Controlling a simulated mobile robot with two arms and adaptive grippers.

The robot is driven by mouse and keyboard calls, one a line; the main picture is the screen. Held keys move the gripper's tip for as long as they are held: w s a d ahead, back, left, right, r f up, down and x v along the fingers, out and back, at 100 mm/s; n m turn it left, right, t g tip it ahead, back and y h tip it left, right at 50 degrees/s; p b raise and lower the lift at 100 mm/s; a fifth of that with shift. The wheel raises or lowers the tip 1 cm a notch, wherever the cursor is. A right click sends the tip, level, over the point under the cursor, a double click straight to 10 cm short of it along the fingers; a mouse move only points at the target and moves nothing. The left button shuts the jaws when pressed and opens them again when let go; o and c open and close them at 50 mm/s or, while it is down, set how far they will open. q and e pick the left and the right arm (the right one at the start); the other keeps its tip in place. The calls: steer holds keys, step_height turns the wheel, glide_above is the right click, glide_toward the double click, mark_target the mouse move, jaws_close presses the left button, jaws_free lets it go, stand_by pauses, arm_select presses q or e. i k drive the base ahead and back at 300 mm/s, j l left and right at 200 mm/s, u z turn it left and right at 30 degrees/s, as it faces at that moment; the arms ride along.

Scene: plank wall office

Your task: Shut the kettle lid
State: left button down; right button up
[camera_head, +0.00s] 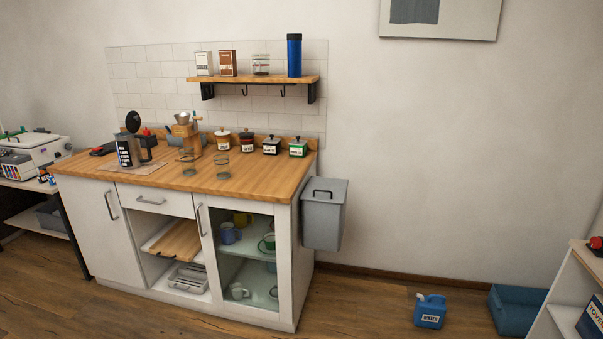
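The kettle (127,151) stands upright on the left part of the wooden counter, on a pale mat. It has a dark, partly see-through body with pale markings and a black handle on its right side. Its round black lid (133,121) stands up above the rim, tilted open. Neither of my grippers is in the head view.
The wooden counter (255,177) also holds a wooden-framed stand (185,135), small glass dishes and several lidded jars along the back. A wall shelf (252,79) hangs above. A grey bin (324,215) hangs at the right end.

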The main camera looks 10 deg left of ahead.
mark_target(133, 121)
steer(key=i+j+u, duration=0.1)
steer(key=i+j, duration=0.2)
steer(key=i, duration=0.2)
steer(key=i+j+u, duration=0.1)
steer(key=i+j, duration=0.15)
steer(key=i, duration=0.3)
steer(key=i+j+u, duration=0.15)
steer(key=i, duration=0.35)
